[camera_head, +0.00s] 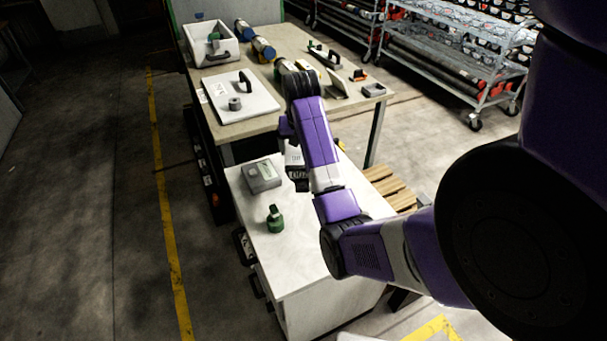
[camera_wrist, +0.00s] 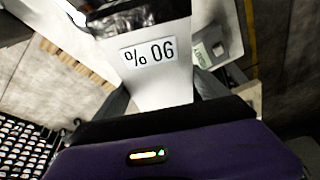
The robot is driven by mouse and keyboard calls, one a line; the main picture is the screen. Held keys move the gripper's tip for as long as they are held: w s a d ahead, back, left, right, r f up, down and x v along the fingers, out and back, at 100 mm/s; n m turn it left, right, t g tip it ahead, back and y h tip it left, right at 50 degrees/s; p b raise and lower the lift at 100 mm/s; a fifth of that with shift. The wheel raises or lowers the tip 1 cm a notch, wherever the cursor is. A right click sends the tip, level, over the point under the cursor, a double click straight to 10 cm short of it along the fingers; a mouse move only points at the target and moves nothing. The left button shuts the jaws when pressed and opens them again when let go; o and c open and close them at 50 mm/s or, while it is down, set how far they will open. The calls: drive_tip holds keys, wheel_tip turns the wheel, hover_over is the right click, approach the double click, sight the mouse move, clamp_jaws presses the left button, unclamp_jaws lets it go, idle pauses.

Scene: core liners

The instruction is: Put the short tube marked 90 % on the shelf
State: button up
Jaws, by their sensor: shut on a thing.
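The short tube (camera_wrist: 160,75) is white, with a label reading 90 % upside down in the wrist view and a dark band at its far end. My gripper (camera_wrist: 163,92) is shut on it, a finger on each side. In the head view the tube (camera_head: 293,156) shows small and partly hidden by my purple arm, above the white cabinet top. A metal shelf rack (camera_head: 440,58) holding many tubes stands at the back right. Its tubes also show at the lower left of the wrist view. I cannot tell which shelf the task means.
The wooden table (camera_head: 283,45) behind carries a white bin (camera_head: 210,43), a white board (camera_head: 240,107) and several tubes. A pallet (camera_head: 391,187) lies right of the cabinet. The left floor is clear.

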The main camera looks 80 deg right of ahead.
wheel_tip(320, 180, down, 19)
drive_tip(key=shift+r+p, duration=0.2)
drive_tip(key=shift+p, duration=0.5)
drive_tip(key=shift+f, duration=0.15)
drive_tip(key=o, duration=2)
drive_tip(key=shift+c, duration=0.2)
